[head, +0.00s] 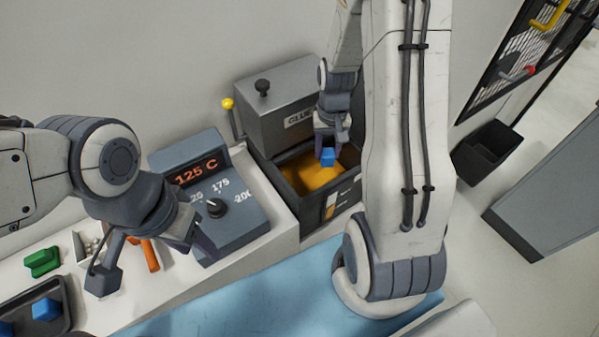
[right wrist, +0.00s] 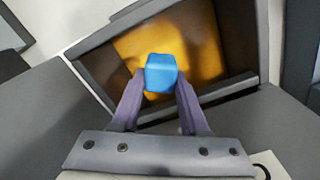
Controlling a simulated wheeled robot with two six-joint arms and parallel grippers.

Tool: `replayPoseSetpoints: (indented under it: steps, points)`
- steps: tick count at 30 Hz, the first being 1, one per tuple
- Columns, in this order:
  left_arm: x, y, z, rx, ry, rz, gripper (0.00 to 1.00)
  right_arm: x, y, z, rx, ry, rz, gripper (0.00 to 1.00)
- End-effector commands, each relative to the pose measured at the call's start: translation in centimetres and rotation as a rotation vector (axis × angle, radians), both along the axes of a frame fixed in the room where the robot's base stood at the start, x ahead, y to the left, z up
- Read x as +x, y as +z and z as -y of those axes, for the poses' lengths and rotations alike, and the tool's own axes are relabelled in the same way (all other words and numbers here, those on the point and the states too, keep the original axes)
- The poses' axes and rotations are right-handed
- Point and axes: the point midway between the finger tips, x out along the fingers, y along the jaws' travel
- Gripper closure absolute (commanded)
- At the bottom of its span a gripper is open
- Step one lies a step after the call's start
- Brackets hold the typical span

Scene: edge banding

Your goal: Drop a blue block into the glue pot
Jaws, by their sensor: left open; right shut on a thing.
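My right gripper (head: 328,140) is shut on a blue block (head: 327,157) and holds it over the open glue pot (head: 343,202). In the right wrist view the blue block (right wrist: 161,73) sits between the two fingertips, with the pot's orange glue (right wrist: 202,50) behind it. The pot is a dark box with a grey lidded part labelled with letters that read partly as GLUE. My left gripper (head: 160,262) is open and empty, in front of the temperature control box at the left.
The control box (head: 232,226) shows 125 C and has a black knob (head: 215,208). A yellow-tipped lever (head: 228,104) stands beside the pot. A black tray (head: 62,297) with blue blocks and a green piece (head: 42,262) lie at lower left. A blue surface (head: 270,300) runs along the front.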

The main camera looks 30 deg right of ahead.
Motion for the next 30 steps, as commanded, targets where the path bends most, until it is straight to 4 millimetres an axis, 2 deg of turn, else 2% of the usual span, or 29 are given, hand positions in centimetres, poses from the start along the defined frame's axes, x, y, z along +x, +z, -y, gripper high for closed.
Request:
replayPoseSetpoints:
  steps: [5,6,8,9,20,23,30]
  points:
    - [0.0,0.1,0.0,0.000,0.000,0.000,0.50,0.0,0.1,0.0,0.000,-0.001,0.000,1.00]
    - [0.0,0.1,0.0,0.000,0.000,0.000,0.50,0.0,0.1,0.0,0.000,-0.001,0.000,0.52]
    - [0.0,0.1,0.0,0.000,0.000,0.000,0.50,0.0,0.1,0.0,0.000,-0.001,0.000,0.29]
    - [0.0,0.1,0.0,0.000,0.000,0.000,0.50,0.0,0.1,0.0,0.000,-0.001,0.000,0.21]
    - [0.0,0.0,0.0,0.000,0.000,0.000,0.50,0.1,0.4,0.1,-0.001,0.000,0.003,0.21]
    - [0.0,-0.3,0.0,0.000,0.000,0.000,0.50,0.1,1.5,0.1,-0.002,0.000,0.006,0.21]
    - [0.0,-1.1,0.0,0.000,0.002,0.000,0.50,0.1,6.2,0.1,-0.002,-0.001,0.008,0.21]
